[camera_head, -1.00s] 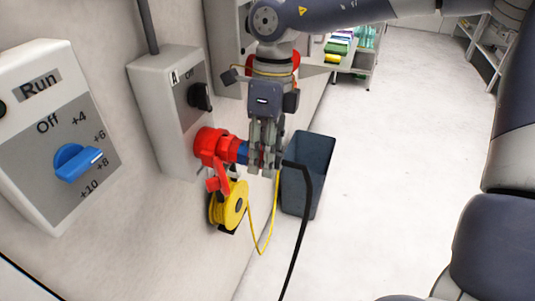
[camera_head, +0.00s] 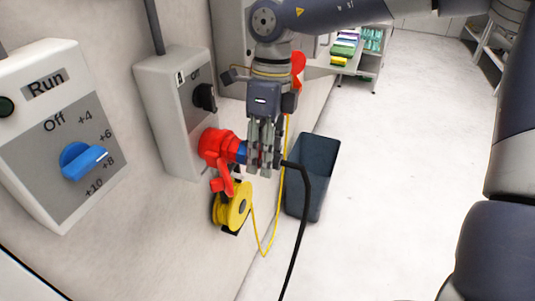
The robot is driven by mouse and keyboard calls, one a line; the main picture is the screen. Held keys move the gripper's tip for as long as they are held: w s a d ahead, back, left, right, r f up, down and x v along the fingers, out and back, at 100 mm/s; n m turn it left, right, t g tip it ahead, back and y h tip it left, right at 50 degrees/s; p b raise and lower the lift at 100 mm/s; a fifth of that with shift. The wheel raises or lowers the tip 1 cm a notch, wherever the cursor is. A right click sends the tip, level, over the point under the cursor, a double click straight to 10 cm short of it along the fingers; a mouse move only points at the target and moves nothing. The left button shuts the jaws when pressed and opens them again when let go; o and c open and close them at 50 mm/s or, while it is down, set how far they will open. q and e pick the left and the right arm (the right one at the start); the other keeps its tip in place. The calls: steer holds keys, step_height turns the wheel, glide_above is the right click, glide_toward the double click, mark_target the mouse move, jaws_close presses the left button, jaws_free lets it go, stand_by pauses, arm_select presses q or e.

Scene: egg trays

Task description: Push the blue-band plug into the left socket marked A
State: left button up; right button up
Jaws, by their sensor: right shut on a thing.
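The red socket (camera_head: 213,146) sticks out from the grey box marked A (camera_head: 173,125), its red lid (camera_head: 222,182) hanging open below. My right gripper (camera_head: 263,160) is shut on the plug, just right of the socket. The plug's blue band (camera_head: 242,152) shows between the socket's mouth and my fingers. The plug is lined up with the socket and appears to be at least partly in it; the exact depth is hidden. Its black cable (camera_head: 303,215) runs out to the right and down. My left gripper is not in view.
A yellow cable reel (camera_head: 232,207) hangs on the wall below the socket, its yellow cable looping down. A dark bin (camera_head: 318,170) stands behind the black cable. A control box with a blue knob (camera_head: 82,160) is at the left.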

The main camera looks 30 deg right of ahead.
steer(key=shift+w, duration=0.1)
stand_by(0.3)
steer(key=o, duration=0.8)
steer(key=shift+a, duration=0.2)
steer(key=shift+d, duration=0.1)
steer(key=shift+r, duration=0.25)
steer(key=r, duration=0.3)
steer(key=w+d+r, duration=0.1)
steer(key=r, duration=0.3)
steer(key=d+r, duration=0.1)
steer(key=r, duration=0.3)
steer(key=shift+w+r, duration=0.2)
steer(key=shift+w, duration=0.15)
